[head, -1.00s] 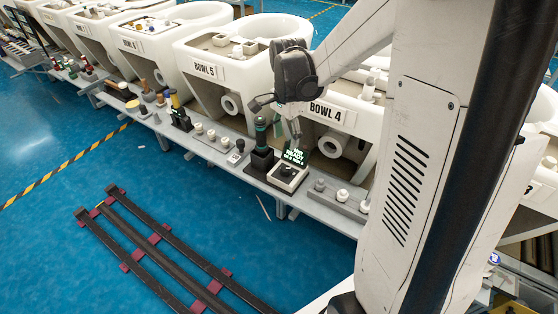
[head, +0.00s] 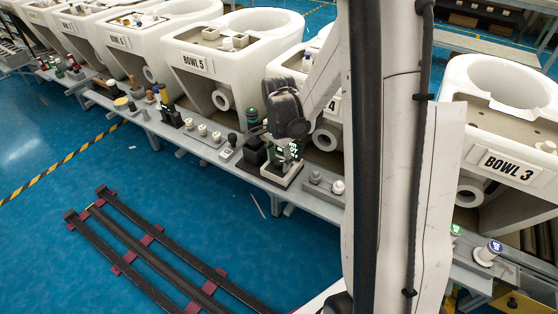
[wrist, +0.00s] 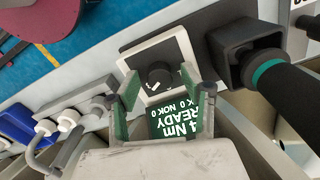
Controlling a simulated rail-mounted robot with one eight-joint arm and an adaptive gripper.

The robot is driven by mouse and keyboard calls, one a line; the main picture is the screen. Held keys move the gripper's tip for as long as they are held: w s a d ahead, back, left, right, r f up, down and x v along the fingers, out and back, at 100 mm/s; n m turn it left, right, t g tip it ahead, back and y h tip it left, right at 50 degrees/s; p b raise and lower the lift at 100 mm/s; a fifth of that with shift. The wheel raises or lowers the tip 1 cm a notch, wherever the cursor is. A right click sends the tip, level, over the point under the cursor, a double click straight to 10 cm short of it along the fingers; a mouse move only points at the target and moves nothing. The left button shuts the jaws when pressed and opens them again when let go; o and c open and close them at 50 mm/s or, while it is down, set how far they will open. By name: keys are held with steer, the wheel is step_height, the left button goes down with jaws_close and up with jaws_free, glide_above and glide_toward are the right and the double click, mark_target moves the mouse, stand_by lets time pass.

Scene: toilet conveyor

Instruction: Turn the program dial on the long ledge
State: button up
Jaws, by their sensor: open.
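A dark screen (wrist: 178,122) on the same unit shows white text including "4 Nm READY". My gripper (wrist: 160,82) is open in the wrist view, its two fingers on either side of the dial. I cannot tell whether they touch it. In the head view my gripper (head: 287,155) is low over the unit (head: 281,177) and hides the dial.
A black holder (wrist: 245,45) with a dark, teal-ringed tool (wrist: 285,85) stands close to the right in the wrist view. White knobs (wrist: 68,120) sit on a grey block to the left. The ledge (head: 215,158) runs before white bowls (head: 195,85). Blue floor lies in front.

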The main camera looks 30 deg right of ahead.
jaws_close()
stand_by(0.4)
steer(key=n+b, duration=0.1)
steer(key=n, duration=0.4)
steer(key=shift+n, duration=0.4)
steer(key=n, duration=0.5)
steer(key=shift+n+b, duration=0.35)
steer(key=shift+n, duration=0.05)
jaws_free()
